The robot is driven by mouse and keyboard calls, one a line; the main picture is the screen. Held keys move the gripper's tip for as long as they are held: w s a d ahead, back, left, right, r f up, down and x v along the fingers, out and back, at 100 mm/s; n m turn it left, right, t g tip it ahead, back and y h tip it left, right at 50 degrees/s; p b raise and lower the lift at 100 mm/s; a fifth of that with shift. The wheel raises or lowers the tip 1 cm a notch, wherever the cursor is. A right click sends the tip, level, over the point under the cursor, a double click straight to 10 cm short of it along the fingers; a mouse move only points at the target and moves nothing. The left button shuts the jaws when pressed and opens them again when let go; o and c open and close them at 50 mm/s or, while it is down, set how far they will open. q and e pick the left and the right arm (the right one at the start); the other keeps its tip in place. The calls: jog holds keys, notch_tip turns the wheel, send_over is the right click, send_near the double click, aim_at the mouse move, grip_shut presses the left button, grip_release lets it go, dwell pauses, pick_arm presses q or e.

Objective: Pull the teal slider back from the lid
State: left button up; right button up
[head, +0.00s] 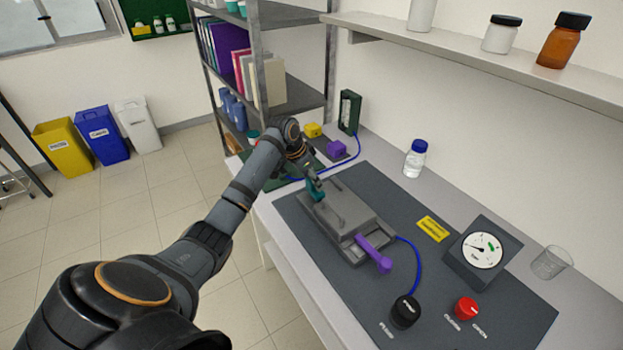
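The teal slider (317,188) sits at the far left end of the grey rig's lid (345,208) on the bench. My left gripper (309,173) comes down right at the slider's upper end, over the back left of the rig. Its fingers are small and partly hidden, so I cannot tell whether they are open or closed around the slider. A purple lever (373,254) sticks out at the rig's near side, lying low. My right gripper is not in view.
A blue hose runs from the rig to a black knob (405,311). A red knob (466,307), a dial gauge (482,249) and a glass beaker (551,262) stand to the right. A blue-capped bottle (414,160) stands behind. A metal shelf (293,95) is close behind my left arm.

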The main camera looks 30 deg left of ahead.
pick_arm(q)
jog(key=v, duration=1.2)
jog(key=shift+f, duration=0.1)
